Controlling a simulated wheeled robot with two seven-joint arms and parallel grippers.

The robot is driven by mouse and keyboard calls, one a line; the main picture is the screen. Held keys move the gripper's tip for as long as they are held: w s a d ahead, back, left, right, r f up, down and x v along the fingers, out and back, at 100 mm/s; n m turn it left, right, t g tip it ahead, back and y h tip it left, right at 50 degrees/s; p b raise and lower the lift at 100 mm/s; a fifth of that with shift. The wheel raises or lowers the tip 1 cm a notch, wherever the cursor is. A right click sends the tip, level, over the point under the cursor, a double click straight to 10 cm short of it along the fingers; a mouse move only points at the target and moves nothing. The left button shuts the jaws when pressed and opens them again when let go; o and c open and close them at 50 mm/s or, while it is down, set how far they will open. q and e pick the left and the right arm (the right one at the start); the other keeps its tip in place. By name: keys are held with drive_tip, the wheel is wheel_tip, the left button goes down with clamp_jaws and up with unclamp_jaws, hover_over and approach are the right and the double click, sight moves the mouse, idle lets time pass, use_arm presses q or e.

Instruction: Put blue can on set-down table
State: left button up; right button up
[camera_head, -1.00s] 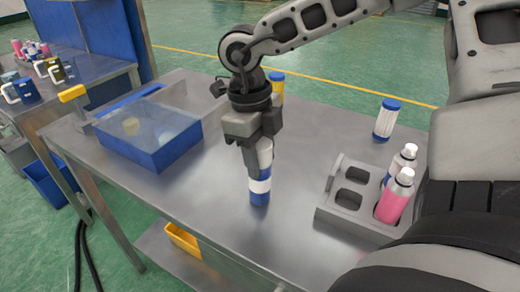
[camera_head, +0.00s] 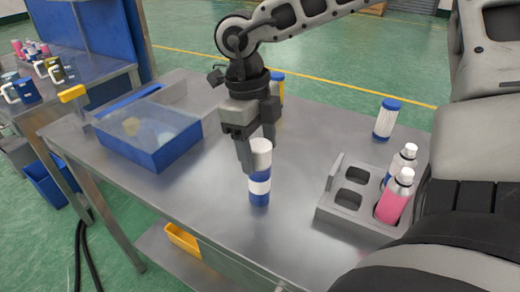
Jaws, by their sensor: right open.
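The blue can (camera_head: 260,175), blue with a white band and a white cap, stands upright on the metal table (camera_head: 225,190) near its front edge. My right gripper (camera_head: 258,158) is open around or just behind the can's upper part, its fingers pointing down. Whether the fingers touch the can cannot be told. My left gripper is not in view.
A grey holder (camera_head: 350,200) at right carries spray cans, one pink (camera_head: 394,198), with two empty slots. A white can with a blue lid (camera_head: 386,120) stands behind it. A blue bin (camera_head: 150,140) with a clear lid is at left.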

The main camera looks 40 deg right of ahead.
drive_tip(key=r, duration=0.3)
drive_tip(key=w+r, duration=0.1)
drive_tip(key=r, duration=0.6)
drive_tip(key=shift+w+a, duration=0.2)
drive_tip(key=shift+a, duration=0.05)
drive_tip(key=shift+f, duration=0.1)
